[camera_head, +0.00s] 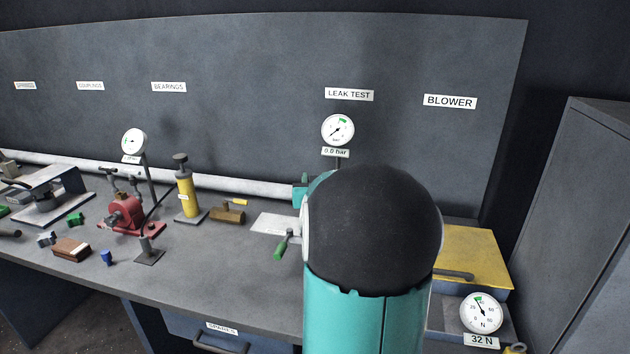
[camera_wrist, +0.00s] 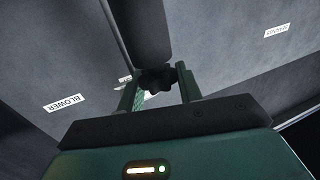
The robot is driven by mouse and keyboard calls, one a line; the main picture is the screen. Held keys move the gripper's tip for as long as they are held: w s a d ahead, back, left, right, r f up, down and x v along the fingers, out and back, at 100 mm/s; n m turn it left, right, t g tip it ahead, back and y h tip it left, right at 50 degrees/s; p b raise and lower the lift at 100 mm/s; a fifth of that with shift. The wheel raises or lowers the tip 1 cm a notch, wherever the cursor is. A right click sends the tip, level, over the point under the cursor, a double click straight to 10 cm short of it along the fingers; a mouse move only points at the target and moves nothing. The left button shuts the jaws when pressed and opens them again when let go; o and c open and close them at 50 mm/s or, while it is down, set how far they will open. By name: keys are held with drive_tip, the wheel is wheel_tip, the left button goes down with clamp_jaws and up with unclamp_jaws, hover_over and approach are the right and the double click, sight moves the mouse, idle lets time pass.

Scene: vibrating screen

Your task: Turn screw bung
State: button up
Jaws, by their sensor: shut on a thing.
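In the wrist view, my gripper (camera_wrist: 157,75) has its two green fingers on either side of a dark, lobed knob, which I take for the screw bung (camera_wrist: 155,83). The fingers are shut on it. It sits at the end of a thick dark cylinder (camera_wrist: 138,28) that runs up out of the picture. The bung's lower side is partly hidden by the gripper's body. In the head view, my own teal and black arm covers the gripper and the bung.
A gauge reading 0.0 bar (camera_head: 338,130) stands behind my arm under the LEAK TEST label (camera_head: 349,94). A yellow plate (camera_head: 474,256) and a 32 N dial (camera_head: 481,312) are at right. A red pump (camera_head: 125,213) and a yellow cylinder (camera_head: 186,193) stand on the bench at left.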

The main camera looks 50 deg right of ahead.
drive_tip(key=m+g+h, duration=0.1)
drive_tip(key=m+g, duration=0.1)
drive_tip(key=g, duration=0.1)
drive_tip(key=m+g+h, duration=0.1)
drive_tip(key=m+g, duration=0.1)
drive_tip(key=g, duration=0.1)
drive_tip(key=m+g+h, duration=0.2)
drive_tip(key=m+g, duration=0.1)
drive_tip(key=g, duration=0.1)
drive_tip(key=shift+w, duration=0.2)
drive_tip(key=m+g, duration=0.2)
drive_tip(key=g, duration=0.2)
drive_tip(key=m+g+y, duration=0.1)
drive_tip(key=m+g, duration=0.2)
drive_tip(key=shift+s+g, duration=0.2)
drive_tip(key=shift+g, duration=0.5)
drive_tip(key=o, duration=0.9)
drive_tip(key=shift+o, duration=0.3)
drive_tip(key=v, duration=1.3)
drive_tip(key=shift+w+a+r, duration=0.2)
drive_tip(key=shift+a, duration=0.15)
